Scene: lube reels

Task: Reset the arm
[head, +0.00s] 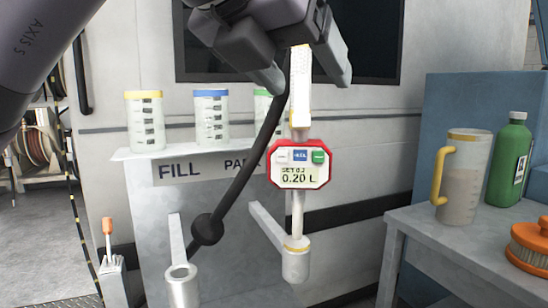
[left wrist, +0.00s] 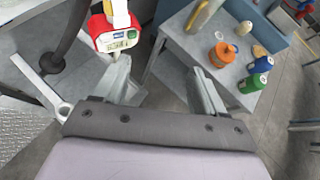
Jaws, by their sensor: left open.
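My left gripper (head: 312,85) hangs at the top middle of the head view, fingers apart and pointing down. In the left wrist view its fingers (left wrist: 160,68) are spread with nothing held between them. The red-framed meter (head: 300,178) with a display reading 0.20 L is below it, and its white handle (head: 301,75) reaches up in line with the finger gap. In the left wrist view the meter (left wrist: 117,40) is left of the fingers, close to one. The meter's nozzle stands upright in the right holder cup (head: 295,264). My right gripper does not show.
A black hose (head: 240,180) with a ball hangs beside the meter. An empty left cup (head: 181,288) is lower left. Jugs with yellow (head: 145,120), blue (head: 211,118) and green lids stand on the shelf.

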